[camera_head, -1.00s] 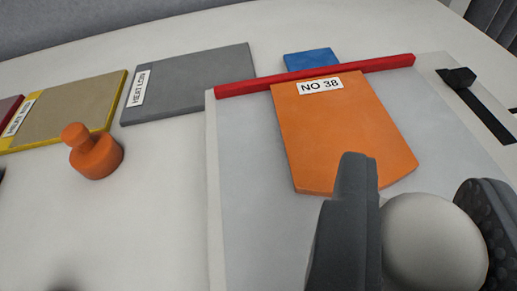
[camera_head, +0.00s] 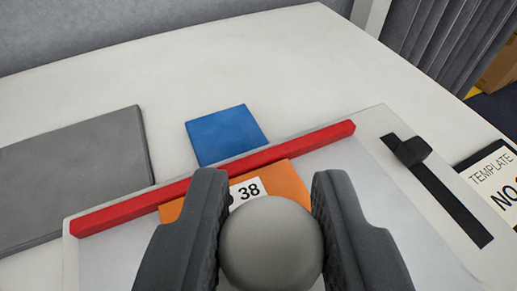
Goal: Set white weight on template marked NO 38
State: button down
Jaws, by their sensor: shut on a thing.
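The orange template (camera_head: 287,181) lies on the pale board behind and below the weight in the picture. Most of the template is hidden by the weight and fingers. I cannot tell whether the weight touches the template.
A red bar (camera_head: 130,208) crosses the board (camera_head: 368,190) along the template's far edge. A blue block (camera_head: 226,135) and a grey plate (camera_head: 75,175) lie beyond and left. A black slider (camera_head: 440,178) and a "TEMPLATE NO" card (camera_head: 492,180) are at right.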

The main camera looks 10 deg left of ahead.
aim_at(268, 248)
jog(key=shift+w+a, duration=0.1)
jog(key=shift+w, duration=0.5)
notch_tip(268, 248, down, 4)
jog(key=shift+r, duration=0.2)
jog(key=c, duration=1.1)
grip_release()
jog(key=shift+c, duration=0.2)
jog(key=v, duration=1.2)
